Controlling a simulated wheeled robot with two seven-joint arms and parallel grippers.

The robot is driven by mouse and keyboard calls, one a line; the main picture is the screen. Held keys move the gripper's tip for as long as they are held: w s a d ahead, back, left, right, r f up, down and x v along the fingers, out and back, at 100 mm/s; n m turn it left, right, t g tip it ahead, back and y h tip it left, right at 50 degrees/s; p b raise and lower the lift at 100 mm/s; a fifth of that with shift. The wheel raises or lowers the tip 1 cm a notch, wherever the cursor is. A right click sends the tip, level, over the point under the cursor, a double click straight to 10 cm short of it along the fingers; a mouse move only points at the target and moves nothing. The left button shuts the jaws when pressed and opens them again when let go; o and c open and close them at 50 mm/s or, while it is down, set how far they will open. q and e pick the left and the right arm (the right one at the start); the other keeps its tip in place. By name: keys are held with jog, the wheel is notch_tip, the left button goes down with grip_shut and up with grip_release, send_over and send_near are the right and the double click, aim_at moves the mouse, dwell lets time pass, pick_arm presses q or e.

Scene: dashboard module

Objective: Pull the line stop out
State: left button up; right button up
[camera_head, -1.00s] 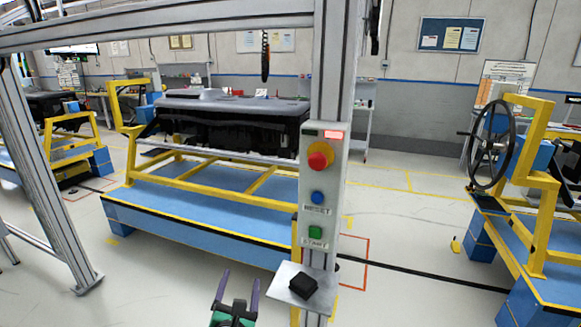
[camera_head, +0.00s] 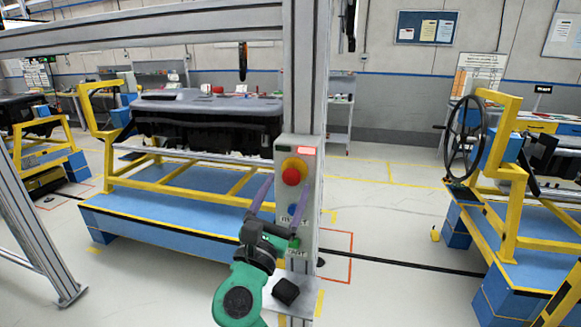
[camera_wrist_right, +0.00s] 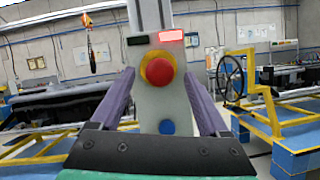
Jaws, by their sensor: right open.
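The line stop is a red mushroom button (camera_head: 291,176) on a yellow collar, near the top of a grey control box (camera_head: 283,153) on a metal post. A lit red indicator (camera_head: 305,150) is above it. My right gripper (camera_head: 283,192) is open in front of the box, its purple fingers pointing up, just below the red button in the head view. In the right wrist view the red button (camera_wrist_right: 159,70) shows between the two open fingers, beyond their tips, with nothing held. My left gripper is not in view.
A blue reset button (camera_head: 292,210) sits below the red one, and a green button is partly hidden by my right gripper. A small shelf with a black block (camera_head: 286,291) is under the box. A blue platform (camera_head: 170,232) stands behind left.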

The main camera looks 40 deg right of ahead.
aim_at(290, 180)
jog(key=x, duration=0.3)
jog(key=shift+r+p, duration=0.1)
jog(key=shift+p, duration=0.25)
jog(key=shift+w+d, duration=0.15)
jog(key=shift+d, duration=0.05)
jog(key=shift+a, duration=0.1)
grip_shut()
dwell(0.7)
